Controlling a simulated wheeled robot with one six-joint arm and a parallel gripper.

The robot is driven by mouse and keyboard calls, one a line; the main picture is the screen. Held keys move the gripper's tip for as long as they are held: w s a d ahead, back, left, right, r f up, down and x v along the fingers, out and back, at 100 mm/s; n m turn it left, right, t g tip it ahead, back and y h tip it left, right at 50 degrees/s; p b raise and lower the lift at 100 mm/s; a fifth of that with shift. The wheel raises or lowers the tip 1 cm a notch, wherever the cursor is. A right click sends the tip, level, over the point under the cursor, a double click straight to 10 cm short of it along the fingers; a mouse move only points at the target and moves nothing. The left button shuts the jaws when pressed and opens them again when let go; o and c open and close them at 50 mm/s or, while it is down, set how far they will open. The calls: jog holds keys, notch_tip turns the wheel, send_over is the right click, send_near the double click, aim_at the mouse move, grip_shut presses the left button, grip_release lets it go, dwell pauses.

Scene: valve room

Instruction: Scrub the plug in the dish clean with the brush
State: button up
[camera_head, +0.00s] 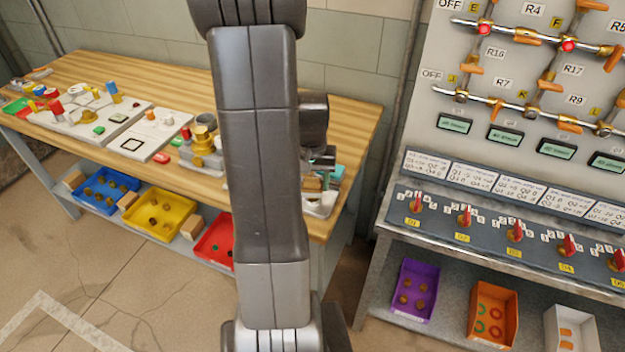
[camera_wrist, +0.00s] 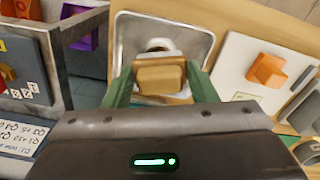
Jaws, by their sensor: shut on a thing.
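In the wrist view, my gripper (camera_wrist: 159,78) is shut on the brush (camera_wrist: 160,76), a tan wooden block between its two green fingers. The brush is above the pale metal dish (camera_wrist: 203,42), overlapping its middle. Behind the brush a small whitish round piece, apparently the plug (camera_wrist: 159,44), shows in the dish; the brush hides most of it. I cannot tell whether the brush touches it. In the head view, my arm covers much of this spot; the dish (camera_head: 325,208) shows at the bench's right end, with the brush (camera_head: 312,183) just above it.
A white board with an orange block (camera_wrist: 267,68) lies right of the dish in the wrist view. The wooden bench (camera_head: 150,75) holds several fixtures, with blue, yellow and red bins beneath. A valve panel (camera_head: 540,70) with a knob console stands right, across a gap.

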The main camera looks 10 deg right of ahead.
notch_tip(320, 180, up, 2)
jog(key=shift+s+a+r+p, duration=0.1)
jog(key=shift+r+p, duration=0.1)
jog(key=shift+p, duration=0.45)
notch_tip(320, 180, up, 6)
jog(key=p, duration=0.4)
jog(key=shift+f, duration=0.1)
